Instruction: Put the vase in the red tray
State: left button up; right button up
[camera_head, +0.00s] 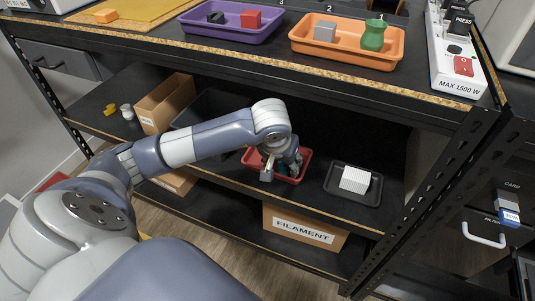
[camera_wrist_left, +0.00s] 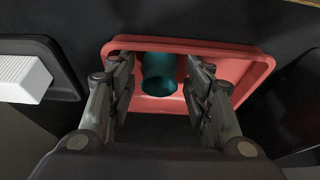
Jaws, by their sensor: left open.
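The red tray (camera_head: 306,164) stands on the middle shelf under the worktop, and fills the middle of the left wrist view (camera_wrist_left: 190,46). A teal vase (camera_wrist_left: 158,72) is inside the tray, its dark round opening facing the wrist camera. In the head view my arm hides most of it. In the head view the gripper (camera_head: 268,171) is over the tray. A green vase-shaped piece (camera_head: 373,35) stands in the orange tray above. My right gripper is out of view.
A black tray with a white ribbed block (camera_head: 355,179) stands right of the red tray. The orange tray (camera_head: 345,54) and purple tray (camera_head: 228,36) sit on the worktop, whose edge overhangs the shelf. A cardboard box (camera_head: 166,103) stands at the left.

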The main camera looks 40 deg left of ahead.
pick_arm(q)
jog(key=shift+s+p+v, duration=0.2)
jog(key=shift+p+v, duration=0.2)
jog(key=shift+v, duration=0.6)
jog(key=s+d, duration=0.2)
jog(key=s, duration=0.9)
jog(key=shift+d, duration=0.3)
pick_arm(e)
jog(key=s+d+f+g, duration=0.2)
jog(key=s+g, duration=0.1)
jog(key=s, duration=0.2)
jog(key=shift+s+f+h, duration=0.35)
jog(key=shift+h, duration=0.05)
pick_arm(q)
jog(key=shift+f, duration=0.1)
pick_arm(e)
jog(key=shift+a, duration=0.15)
